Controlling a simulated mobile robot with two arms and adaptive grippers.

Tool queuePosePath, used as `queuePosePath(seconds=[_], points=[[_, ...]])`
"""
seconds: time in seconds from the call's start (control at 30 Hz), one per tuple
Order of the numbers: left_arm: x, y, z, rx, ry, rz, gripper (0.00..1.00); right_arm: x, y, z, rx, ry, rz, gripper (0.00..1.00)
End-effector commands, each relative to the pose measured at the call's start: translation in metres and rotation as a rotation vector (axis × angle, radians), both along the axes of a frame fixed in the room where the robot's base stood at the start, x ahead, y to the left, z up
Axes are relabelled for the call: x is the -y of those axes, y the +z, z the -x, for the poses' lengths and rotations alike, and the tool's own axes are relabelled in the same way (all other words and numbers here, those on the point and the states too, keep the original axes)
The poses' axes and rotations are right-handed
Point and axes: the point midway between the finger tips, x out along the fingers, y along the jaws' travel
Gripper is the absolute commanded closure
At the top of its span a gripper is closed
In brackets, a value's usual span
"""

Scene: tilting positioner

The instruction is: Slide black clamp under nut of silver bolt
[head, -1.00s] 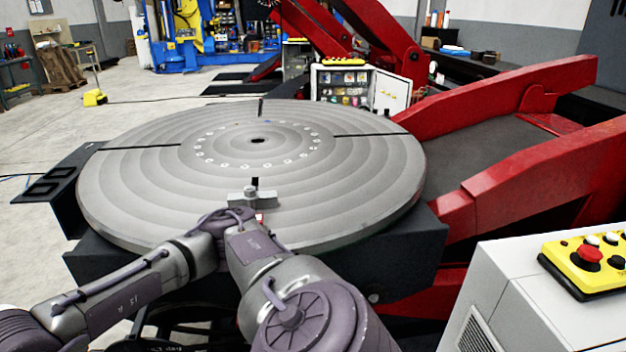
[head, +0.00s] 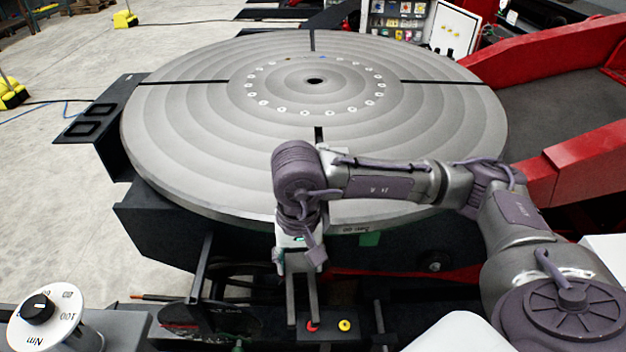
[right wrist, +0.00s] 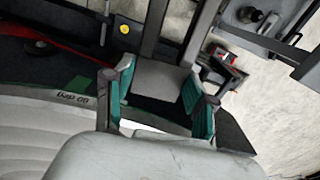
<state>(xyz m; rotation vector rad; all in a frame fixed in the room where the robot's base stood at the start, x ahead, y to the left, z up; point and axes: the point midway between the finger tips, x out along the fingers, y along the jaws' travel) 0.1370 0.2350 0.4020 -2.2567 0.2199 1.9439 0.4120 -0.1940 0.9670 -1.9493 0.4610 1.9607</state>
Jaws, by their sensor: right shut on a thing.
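My right gripper (head: 300,262) points down just off the near edge of the round grey turntable (head: 195,125). It is shut on a dark forked clamp (head: 290,298), whose two long parallel prongs extend away from the gripper. In the right wrist view, the green finger pads (right wrist: 158,97) sit on either side of the clamp's plain end (right wrist: 160,77). The prongs run toward the top of that view. I cannot make out the silver bolt or its nut; my right arm covers the near part of the turntable. My left gripper is out of view.
A red arm structure (head: 560,175) stands at the right. A dial (head: 48,318) is at the lower left. Red (head: 312,326) and yellow (head: 344,325) buttons sit low in front. The turntable's far side is clear.

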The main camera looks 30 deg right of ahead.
Motion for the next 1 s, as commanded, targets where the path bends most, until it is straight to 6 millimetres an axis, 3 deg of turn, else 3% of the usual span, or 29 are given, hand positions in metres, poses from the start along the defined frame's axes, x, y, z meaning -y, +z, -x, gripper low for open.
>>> queuePosePath(seconds=[0.03,0.2,0.33,0.47,0.6,0.7,0.83,1.0], points=[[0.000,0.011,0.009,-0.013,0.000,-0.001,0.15,0.003,0.009,-0.006,-0.001,-0.134,-0.003,1.00],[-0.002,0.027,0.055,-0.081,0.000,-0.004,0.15,0.014,0.019,-0.027,-0.002,-0.644,-0.011,1.00],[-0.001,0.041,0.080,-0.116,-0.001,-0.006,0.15,0.024,0.025,-0.043,-0.005,-1.034,-0.015,1.00],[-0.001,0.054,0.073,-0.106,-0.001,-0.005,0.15,0.036,0.031,-0.056,-0.012,-1.425,-0.016,1.00],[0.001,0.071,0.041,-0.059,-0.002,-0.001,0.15,0.051,0.035,-0.068,-0.019,-1.845,-0.014,1.00],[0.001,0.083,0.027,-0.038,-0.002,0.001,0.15,0.062,0.038,-0.076,-0.024,-2.144,-0.010,1.00],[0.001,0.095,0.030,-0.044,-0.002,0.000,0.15,0.077,0.040,-0.085,-0.026,-2.522,-0.002,1.00],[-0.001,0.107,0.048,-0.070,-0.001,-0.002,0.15,0.095,0.041,-0.092,-0.022,-2.921,0.011,1.00]])
